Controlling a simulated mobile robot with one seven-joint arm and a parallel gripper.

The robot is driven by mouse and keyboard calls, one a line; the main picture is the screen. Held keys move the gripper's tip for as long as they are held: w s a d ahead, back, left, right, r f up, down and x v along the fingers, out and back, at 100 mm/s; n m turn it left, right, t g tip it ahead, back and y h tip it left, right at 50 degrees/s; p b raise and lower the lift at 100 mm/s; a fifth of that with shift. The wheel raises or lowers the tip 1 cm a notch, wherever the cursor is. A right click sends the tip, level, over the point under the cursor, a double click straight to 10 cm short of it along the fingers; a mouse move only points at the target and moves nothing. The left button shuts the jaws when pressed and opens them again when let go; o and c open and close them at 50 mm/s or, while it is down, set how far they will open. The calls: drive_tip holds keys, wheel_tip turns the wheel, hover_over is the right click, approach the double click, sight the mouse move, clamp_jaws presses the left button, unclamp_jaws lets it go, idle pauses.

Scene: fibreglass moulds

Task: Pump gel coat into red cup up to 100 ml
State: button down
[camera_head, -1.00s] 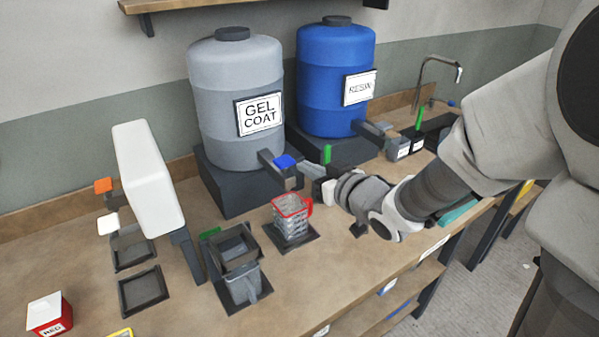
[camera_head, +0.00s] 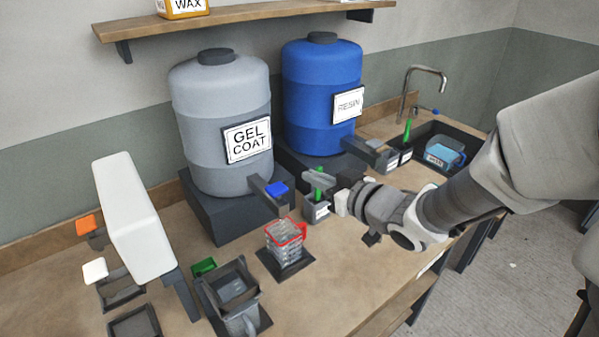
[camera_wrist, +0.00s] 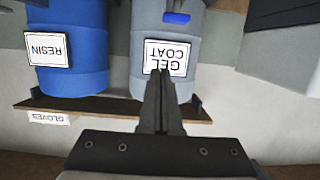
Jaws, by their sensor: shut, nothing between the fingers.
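The grey gel coat drum (camera_head: 222,125) stands on a dark block, with a spout and a blue button (camera_head: 277,188) at its front. The red-rimmed clear cup (camera_head: 286,240) stands upright on a dark square pad (camera_head: 272,265) below the spout's end. I cannot read a fill level in it. My gripper (camera_head: 318,182) is to the right of the blue button, apart from it, with its fingers together and empty. In the wrist view the drum (camera_wrist: 175,85) appears upside down behind my closed fingers (camera_wrist: 160,85), and the blue button (camera_wrist: 177,18) is near the top edge.
The blue resin drum (camera_head: 321,100) stands right of the gel coat drum. A small labelled container with a green handle (camera_head: 317,210) is just below my gripper. A white dispenser (camera_head: 130,215) and a dark container (camera_head: 232,290) stand on the left. A sink (camera_head: 440,155) is at the right.

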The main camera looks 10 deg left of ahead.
idle(0.4)
hover_over(287, 190)
drive_tip(key=shift+w+d+f, duration=0.1)
drive_tip(key=shift+w+f, duration=0.05)
drive_tip(key=shift+f, duration=0.45)
drive_tip(key=shift+w+f, duration=0.15)
drive_tip(key=shift+f, duration=0.4)
drive_tip(key=f, duration=0.3)
drive_tip(key=shift+w+a, duration=0.2)
drive_tip(key=shift+f, duration=0.55)
wheel_tip(287, 190, down, 4)
drive_tip(key=b, duration=0.3)
drive_tip(key=shift+r, duration=0.2)
